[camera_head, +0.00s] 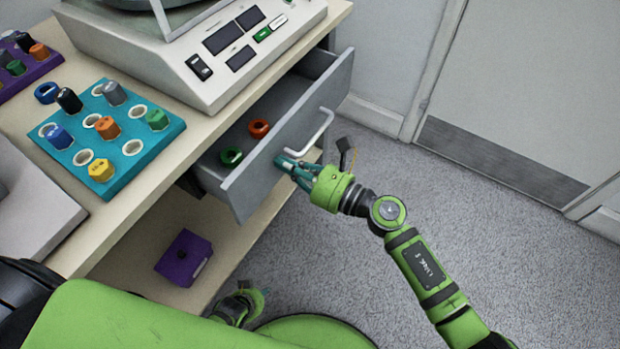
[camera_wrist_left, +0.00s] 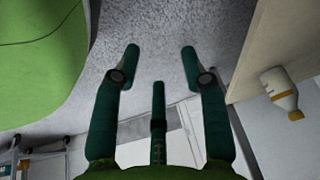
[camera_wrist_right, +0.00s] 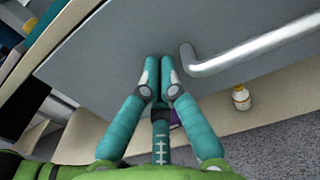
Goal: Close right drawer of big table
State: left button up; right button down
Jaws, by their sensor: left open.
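The right drawer (camera_head: 262,187) of the big table (camera_head: 190,150) is pulled out, with a green ring (camera_head: 231,157) and an orange ring (camera_head: 259,128) inside. Its metal handle (camera_head: 325,125) is on the grey front. My right gripper (camera_head: 284,162) is at the drawer front, beside the handle. In the right wrist view its fingers (camera_wrist_right: 160,62) are together against or very near the grey panel, left of the handle (camera_wrist_right: 250,50), with nothing between them. My left gripper (camera_head: 258,292) is low near my base; in its wrist view its fingers (camera_wrist_left: 160,52) are apart and empty.
A large device (camera_head: 200,60) and a teal tray (camera_head: 165,135) with coloured pieces stand on the tabletop. A purple box (camera_head: 183,257) sits on the lower shelf. A small bottle (camera_wrist_left: 282,92) shows in the left wrist view. The floor right of the drawer is clear.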

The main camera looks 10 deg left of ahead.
jog(key=b+x, duration=0.3)
jog(key=x, duration=0.6)
jog(key=shift+a, duration=0.2)
jog(key=shift+w+a, duration=0.15)
jog(key=shift+a, duration=0.2)
pick_arm(q)
jog(key=shift+s+d+r+g, duration=0.35)
jog(key=shift+s+g, duration=0.1)
jog(key=shift+s, duration=0.05)
jog(key=shift+s+d+r+g, duration=0.3)
jog(key=shift+s+g, duration=0.15)
pick_arm(e)
jog(key=shift+r, duration=0.15)
jog(key=shift+r, duration=0.1)
